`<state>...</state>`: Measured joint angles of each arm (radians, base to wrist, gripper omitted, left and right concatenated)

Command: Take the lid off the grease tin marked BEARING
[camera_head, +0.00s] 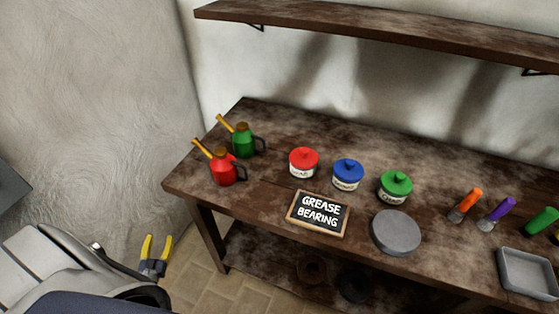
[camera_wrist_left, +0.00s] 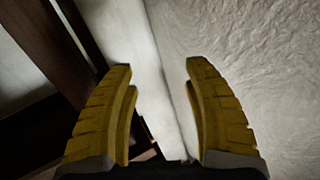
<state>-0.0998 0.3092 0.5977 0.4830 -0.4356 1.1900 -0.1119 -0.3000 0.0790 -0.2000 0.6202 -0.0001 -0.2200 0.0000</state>
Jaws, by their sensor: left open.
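Three lidded grease tins stand in a row on the workbench: a red tin (camera_head: 303,162), a blue tin (camera_head: 348,174) and a green tin (camera_head: 395,187). Each has a knobbed lid on it and a white label too small to read surely. A framed black sign (camera_head: 318,213) in front of them reads GREASE BEARING. My left gripper (camera_head: 157,238), with yellow fingers, is open and empty. It is off the bench's left front side, well away from the tins. Its fingers also show apart in the left wrist view (camera_wrist_left: 160,68). My right gripper is not seen.
A red oil can (camera_head: 224,168) and a green oil can (camera_head: 243,141) stand at the left of the workbench (camera_head: 265,200). A grey round disc (camera_head: 396,232) lies in front of the green tin. Brushes and a grey tray (camera_head: 528,272) are at right. A shelf (camera_head: 380,32) hangs above.

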